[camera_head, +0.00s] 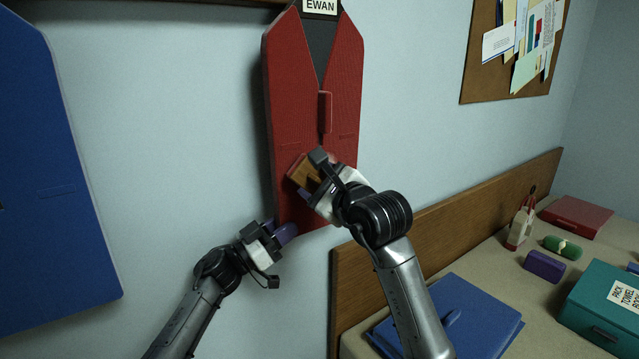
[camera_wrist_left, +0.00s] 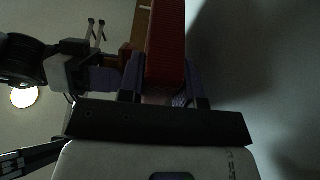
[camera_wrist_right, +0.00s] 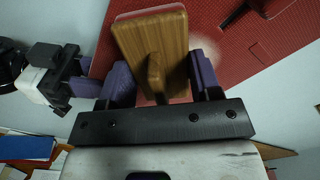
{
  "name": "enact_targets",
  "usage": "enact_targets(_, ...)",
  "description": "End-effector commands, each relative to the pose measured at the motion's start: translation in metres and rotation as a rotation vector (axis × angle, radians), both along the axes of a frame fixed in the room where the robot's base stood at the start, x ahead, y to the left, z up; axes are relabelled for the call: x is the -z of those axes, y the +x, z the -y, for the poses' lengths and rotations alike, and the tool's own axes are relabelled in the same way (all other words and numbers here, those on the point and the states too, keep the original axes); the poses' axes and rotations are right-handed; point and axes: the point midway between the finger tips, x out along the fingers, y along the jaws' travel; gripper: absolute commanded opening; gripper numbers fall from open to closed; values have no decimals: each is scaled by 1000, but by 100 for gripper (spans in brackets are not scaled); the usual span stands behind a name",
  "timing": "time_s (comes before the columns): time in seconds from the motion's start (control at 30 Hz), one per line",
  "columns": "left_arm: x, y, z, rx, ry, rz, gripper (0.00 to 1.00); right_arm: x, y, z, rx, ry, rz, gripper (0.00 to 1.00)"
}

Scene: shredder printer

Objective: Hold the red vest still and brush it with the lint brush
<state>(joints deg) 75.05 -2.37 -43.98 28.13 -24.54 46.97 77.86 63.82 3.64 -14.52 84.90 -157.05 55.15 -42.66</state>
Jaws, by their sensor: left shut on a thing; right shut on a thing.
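The red vest (camera_head: 283,90), a stiff panel with a dark V neck, hangs against the wall under a name tag reading EWAN (camera_head: 320,6). My left gripper (camera_head: 286,232) is shut on the vest's lower edge; in the left wrist view the red panel (camera_wrist_left: 166,45) sits between its purple fingers. My right gripper (camera_head: 318,178) is shut on the handle of the wooden lint brush (camera_head: 299,172), in front of the lower vest. In the right wrist view the brush (camera_wrist_right: 150,40) has its back toward me, and its pad side faces the vest. A pale patch (camera_wrist_right: 207,55) shows on the red beside it.
A blue vest-like panel (camera_head: 50,170) hangs at the left. A cork board (camera_head: 480,70) hangs above.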

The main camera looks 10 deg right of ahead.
Motion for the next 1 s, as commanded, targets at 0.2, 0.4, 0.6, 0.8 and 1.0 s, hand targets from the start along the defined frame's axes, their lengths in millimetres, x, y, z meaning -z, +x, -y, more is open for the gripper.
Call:
enact_targets(0.2,0,0,0,0,0,0,0,-1,4,-2,-1,0,1,39)
enact_targets(0.4,0,0,0,0,0,0,0,-1,7,-4,-1,1,1,39)
enact_targets(0.6,0,0,0,0,0,0,0,-1,11,-5,-1,-1,1,39)
enact_targets(0.8,0,0,0,0,0,0,0,-1,14,-6,-1,0,1,39)
enact_targets(1.0,0,0,0,1,-1,1,0,-1,16,-5,0,0,2,39)
